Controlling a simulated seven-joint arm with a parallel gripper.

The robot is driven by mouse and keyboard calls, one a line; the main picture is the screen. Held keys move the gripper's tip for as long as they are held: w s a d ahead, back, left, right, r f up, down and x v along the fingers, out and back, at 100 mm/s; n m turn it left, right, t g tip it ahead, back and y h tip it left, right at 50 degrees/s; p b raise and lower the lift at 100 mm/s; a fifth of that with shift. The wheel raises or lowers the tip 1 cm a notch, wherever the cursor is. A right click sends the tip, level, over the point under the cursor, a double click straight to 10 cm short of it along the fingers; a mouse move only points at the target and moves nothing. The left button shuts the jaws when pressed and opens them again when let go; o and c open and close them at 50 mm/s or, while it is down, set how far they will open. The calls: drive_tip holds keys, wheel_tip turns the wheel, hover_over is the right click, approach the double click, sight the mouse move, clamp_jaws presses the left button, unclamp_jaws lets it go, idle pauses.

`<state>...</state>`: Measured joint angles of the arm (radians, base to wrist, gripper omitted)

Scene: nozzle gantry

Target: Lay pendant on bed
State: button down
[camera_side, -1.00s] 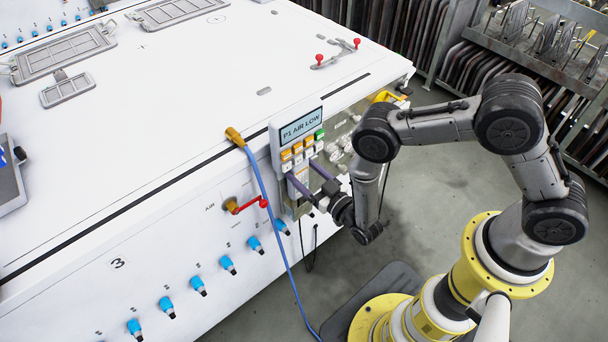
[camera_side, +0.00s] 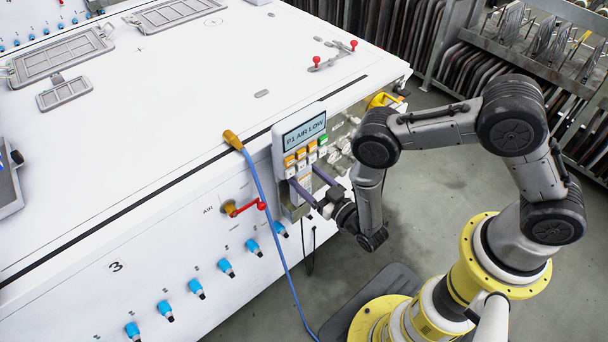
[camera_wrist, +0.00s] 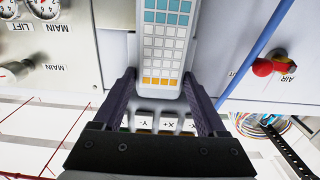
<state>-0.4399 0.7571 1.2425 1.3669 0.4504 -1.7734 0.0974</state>
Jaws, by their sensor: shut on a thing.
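The pendant (camera_side: 305,134) is a pale box with a screen reading "P1 AIR LOW" above rows of orange, white and green keys. It is upright in front of the side of the white machine, its screen facing my arm. My gripper (camera_side: 304,175) is shut on its narrower lower part, one dark finger on each side. In the wrist view the pendant (camera_wrist: 163,45) shows between the fingers, with a chart of teal, white and orange cells. The bed (camera_side: 190,90) is the machine's broad white top, above and left of the pendant. The pendant's back is hidden.
A blue hose (camera_side: 268,205) hangs from a brass fitting left of the pendant. A red-handled air valve (camera_side: 243,208) and several blue knobs line the machine's side. Grey frames (camera_side: 60,54) and red-knobbed clamps (camera_side: 333,55) sit on the bed; its middle is clear.

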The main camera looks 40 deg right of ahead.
sight(304, 176)
drive_tip(key=shift+s+r, duration=0.1)
drive_tip(key=shift+s, duration=1.85)
